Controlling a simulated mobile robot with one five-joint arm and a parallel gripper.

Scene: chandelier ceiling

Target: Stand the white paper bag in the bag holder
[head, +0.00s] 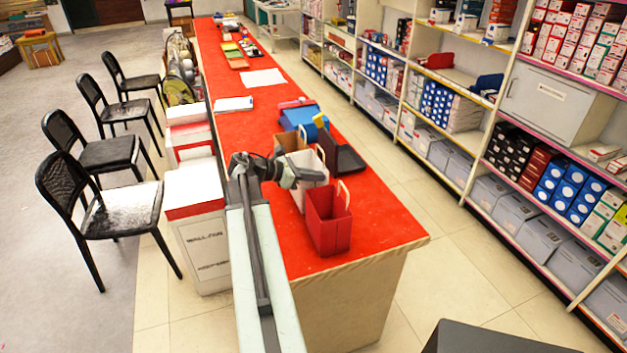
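The white paper bag (311,178) stands on the long red counter (379,220), between a brown bag behind it and a red bag in front. My gripper (291,176) is at the bag's left side, overlapping it in this view. The fingertips are small and partly lost against the bag, so I cannot tell whether they touch it or are open. A dark, upright-sided object (349,159) just right of the white bag may be the bag holder; its shape is partly hidden by the bags.
The red bag (328,222) stands close in front and the brown bag (291,142) close behind. A blue item (302,117) lies farther back. Stocked shelves (440,105) line the right across an aisle; black chairs (105,150) stand left. The counter's near right corner is clear.

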